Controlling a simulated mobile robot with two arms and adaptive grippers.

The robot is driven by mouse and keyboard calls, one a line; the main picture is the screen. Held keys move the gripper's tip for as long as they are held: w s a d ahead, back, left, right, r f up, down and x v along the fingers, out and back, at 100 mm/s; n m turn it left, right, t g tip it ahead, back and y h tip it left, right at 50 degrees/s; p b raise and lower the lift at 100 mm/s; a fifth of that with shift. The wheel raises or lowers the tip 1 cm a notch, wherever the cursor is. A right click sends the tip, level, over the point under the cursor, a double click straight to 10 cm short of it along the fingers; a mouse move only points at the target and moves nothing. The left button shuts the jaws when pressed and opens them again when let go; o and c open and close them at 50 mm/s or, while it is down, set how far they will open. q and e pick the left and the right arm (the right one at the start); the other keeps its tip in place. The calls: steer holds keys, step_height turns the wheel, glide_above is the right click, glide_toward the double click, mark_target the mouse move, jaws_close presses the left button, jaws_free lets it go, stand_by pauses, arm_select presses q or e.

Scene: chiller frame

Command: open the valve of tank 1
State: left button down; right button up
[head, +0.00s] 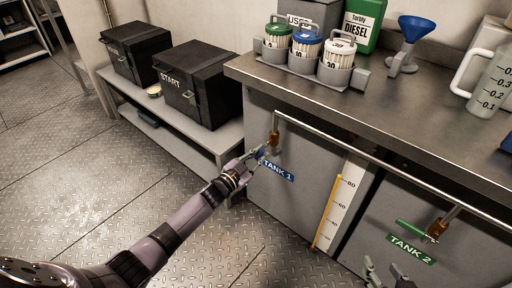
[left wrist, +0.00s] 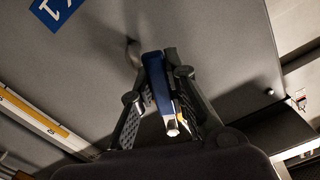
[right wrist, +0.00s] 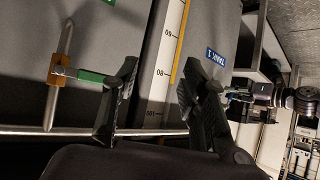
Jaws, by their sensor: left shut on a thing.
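Tank 1 (head: 308,205) is a grey cabinet-like tank with a blue "TANK 1" label (head: 277,171). Its brass valve (head: 274,138) hangs on a short pipe at the tank's upper left. My left gripper (head: 256,159) is at this valve, shut on its blue handle (left wrist: 155,80), which shows between the fingers in the left wrist view. The fingers partly hide the handle in the head view. My right gripper (right wrist: 157,78) is open, with nothing between its fingers; only its fingertips show at the bottom of the head view (head: 374,273).
Tank 2's valve has a green handle (head: 412,229), near one right finger in the right wrist view (right wrist: 92,77). A pipe rail (head: 370,155) runs along the counter front. A level gauge (head: 337,208) stands between the tanks. A shelf with black boxes (head: 197,83) stands left.

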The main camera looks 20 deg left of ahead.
arm_select(q)
steer(key=d+n, duration=0.1)
steer(key=d+n+p, duration=0.1)
steer(key=n, duration=0.1)
steer(key=s+d+n+p, duration=0.1)
steer(key=n, duration=0.1)
steer(key=shift+f, duration=0.35)
arm_select(e)
steer(key=s+d+f+g+h, duration=0.1)
steer(key=s+d+f+g, duration=0.1)
steer(key=s, duration=0.4)
steer(key=s+d+f+g, duration=0.2)
steer(key=s+f+g, duration=0.1)
steer(key=s+g, duration=0.2)
steer(key=shift+s+f+h, duration=0.3)
steer(key=shift+s+h, duration=0.1)
steer(key=shift+s, duration=0.05)
arm_select(q)
steer(key=shift+s, duration=0.1)
steer(key=c, duration=1.5)
jaws_free()
steer(key=shift+c, duration=0.2)
steer(key=v, duration=1.2)
